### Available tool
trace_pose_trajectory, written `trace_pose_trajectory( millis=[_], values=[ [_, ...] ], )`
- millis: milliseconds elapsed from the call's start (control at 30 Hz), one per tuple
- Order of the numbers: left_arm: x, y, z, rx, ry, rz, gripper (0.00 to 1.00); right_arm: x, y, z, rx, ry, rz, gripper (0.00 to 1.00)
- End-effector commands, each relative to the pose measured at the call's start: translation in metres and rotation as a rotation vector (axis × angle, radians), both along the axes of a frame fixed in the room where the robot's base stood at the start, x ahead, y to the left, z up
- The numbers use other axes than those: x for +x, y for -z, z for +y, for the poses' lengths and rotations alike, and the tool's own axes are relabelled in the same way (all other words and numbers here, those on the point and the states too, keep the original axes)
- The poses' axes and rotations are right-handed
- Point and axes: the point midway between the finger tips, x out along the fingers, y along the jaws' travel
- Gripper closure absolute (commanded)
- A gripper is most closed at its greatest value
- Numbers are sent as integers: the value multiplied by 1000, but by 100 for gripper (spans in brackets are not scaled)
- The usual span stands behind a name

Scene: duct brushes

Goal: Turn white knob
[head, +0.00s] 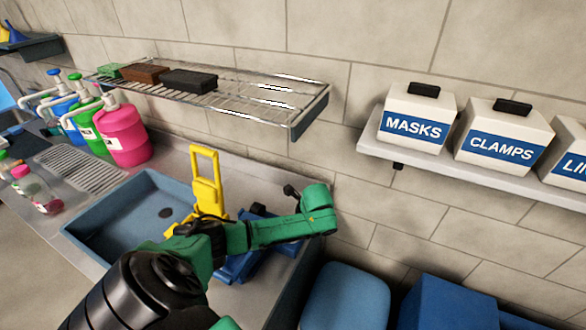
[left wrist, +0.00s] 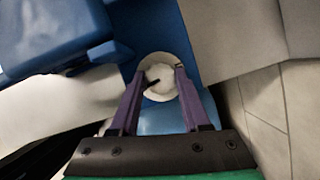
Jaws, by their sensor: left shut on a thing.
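The white knob (left wrist: 159,78) is round, with a dark pointer mark, and sits on a blue device, as the left wrist view shows. My left gripper (left wrist: 161,72) has its two purple fingers on either side of the knob and is shut on it. In the head view my green left arm reaches across the blue device (head: 238,264) beside the sink and hides the knob and fingers. My right gripper is in neither view.
A yellow stand (head: 206,180) rises behind my arm at the blue sink (head: 110,215). A wire shelf (head: 240,100) and a shelf with labelled boxes (head: 470,173) are on the wall. Pump bottles (head: 122,133) stand at left, and blue bins (head: 345,297) at lower right.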

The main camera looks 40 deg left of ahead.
Motion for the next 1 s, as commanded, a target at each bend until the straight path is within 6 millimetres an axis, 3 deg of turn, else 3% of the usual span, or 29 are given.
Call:
trace_pose_trajectory(
  millis=[300, 867, 900, 1000],
  values=[
    [-2, 2, -1, -3, 137, 3, 100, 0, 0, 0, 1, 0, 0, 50],
    [-2, 2, -1, -4, 166, 4, 100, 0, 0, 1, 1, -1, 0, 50],
    [-2, 2, -1, -4, 166, 4, 41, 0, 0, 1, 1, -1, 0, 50],
    [-2, 1, -1, -3, 165, 3, 41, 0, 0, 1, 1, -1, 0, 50]
  ],
)
